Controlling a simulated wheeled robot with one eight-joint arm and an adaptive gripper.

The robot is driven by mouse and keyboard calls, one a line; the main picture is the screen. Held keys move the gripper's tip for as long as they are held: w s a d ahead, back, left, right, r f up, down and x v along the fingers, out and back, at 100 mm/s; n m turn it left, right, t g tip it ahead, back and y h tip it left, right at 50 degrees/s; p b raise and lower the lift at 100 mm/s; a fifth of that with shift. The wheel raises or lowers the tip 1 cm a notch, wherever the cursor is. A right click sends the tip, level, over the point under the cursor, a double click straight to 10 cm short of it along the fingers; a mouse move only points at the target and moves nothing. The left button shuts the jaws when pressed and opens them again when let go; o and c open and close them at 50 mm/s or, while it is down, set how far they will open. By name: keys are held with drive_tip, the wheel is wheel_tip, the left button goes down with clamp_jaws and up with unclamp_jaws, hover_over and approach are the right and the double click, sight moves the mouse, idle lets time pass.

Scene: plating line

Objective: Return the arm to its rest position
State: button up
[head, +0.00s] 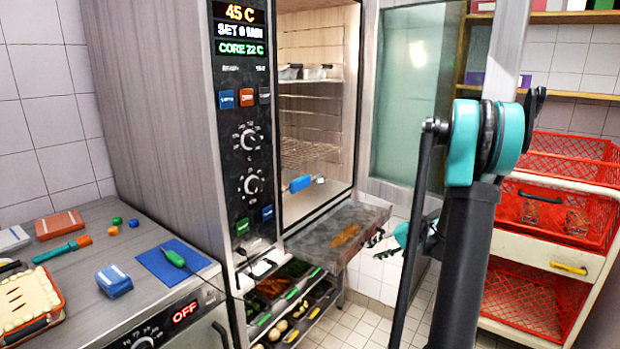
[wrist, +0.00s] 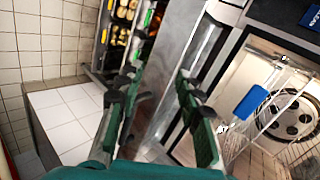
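My arm (head: 470,230) stands at the right of the head view, its dark upper link upright and its teal joint at the top. My gripper (head: 376,238) is low in front of the oven, just right of the metal ledge below its opening. In the wrist view my gripper (wrist: 158,84) has its two dark green fingers spread apart with nothing between them. The part of the arm between the upper link and the gripper is partly hidden.
The oven (head: 242,165) has its glass door (head: 408,95) open behind my arm. Food bins (head: 272,287) sit below. Red crates (head: 550,215) stand at right. The left counter (head: 150,235) holds a blue mat and small items.

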drive_tip(key=s+a+n+g+h, duration=0.15)
drive_tip(key=s+a+h, duration=0.35)
drive_tip(key=s, duration=0.8)
drive_tip(key=s+f+n+h, duration=0.1)
drive_tip(key=s+n, duration=0.1)
drive_tip(key=s, duration=0.6)
drive_tip(key=s+d+f+n+h, duration=0.1)
drive_tip(key=s+f+n+h, duration=0.1)
drive_tip(key=s, duration=0.7)
drive_tip(key=shift+h, duration=0.3)
drive_tip(key=shift+w+f, duration=0.1)
